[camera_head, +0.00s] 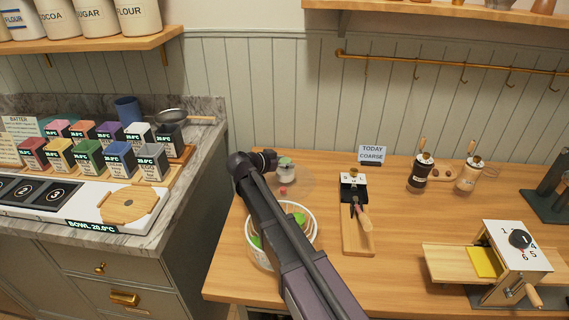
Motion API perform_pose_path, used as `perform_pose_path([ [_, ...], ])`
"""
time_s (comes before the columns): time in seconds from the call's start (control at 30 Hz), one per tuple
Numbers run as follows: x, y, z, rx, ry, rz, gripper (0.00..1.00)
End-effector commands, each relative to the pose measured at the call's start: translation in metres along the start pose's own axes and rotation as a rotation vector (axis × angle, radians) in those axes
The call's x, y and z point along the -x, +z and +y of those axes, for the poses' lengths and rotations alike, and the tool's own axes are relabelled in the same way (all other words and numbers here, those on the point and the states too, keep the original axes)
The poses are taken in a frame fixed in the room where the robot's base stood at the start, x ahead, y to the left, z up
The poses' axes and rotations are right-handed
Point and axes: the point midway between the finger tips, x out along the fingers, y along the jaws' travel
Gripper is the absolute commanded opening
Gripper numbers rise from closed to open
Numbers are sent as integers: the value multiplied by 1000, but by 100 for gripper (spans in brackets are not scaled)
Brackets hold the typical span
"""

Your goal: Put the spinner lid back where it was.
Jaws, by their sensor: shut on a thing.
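The white-rimmed spinner bowl (313,232) stands open on the wooden counter with green leaves inside. My arm crosses over it and hides part of it. My gripper (270,161) is behind the bowl, beside a small pale jar-like thing with a greenish top (286,172). The gripper is shut on the spinner lid, but its fingers are small and partly hidden. I cannot make out the lid's outline clearly. A small red thing (283,190) shows just in front of the jar-like thing; I cannot tell what it is part of.
A board with a black-and-white slicer (354,190) stands right of the bowl. A "TODAY COARSE" sign (372,155), two grinders (420,172) and a cranked roller machine (515,250) are farther right. A marble counter with several boxes is left. Bare wood (405,225) lies between slicer and roller machine.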

Motion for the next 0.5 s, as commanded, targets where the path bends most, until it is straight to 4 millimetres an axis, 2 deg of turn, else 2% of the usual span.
perform_pose_path([
  [0.17, -2, 3, 0, 0, 0, 1, 1],
  [0.2, -2, 3, 0, 0, 0, 0, 65],
  [0.3, -1, 2, 0, 0, 0, 0, 95],
  [0.5, -1, 2, 0, 0, 0, 0, 97],
])
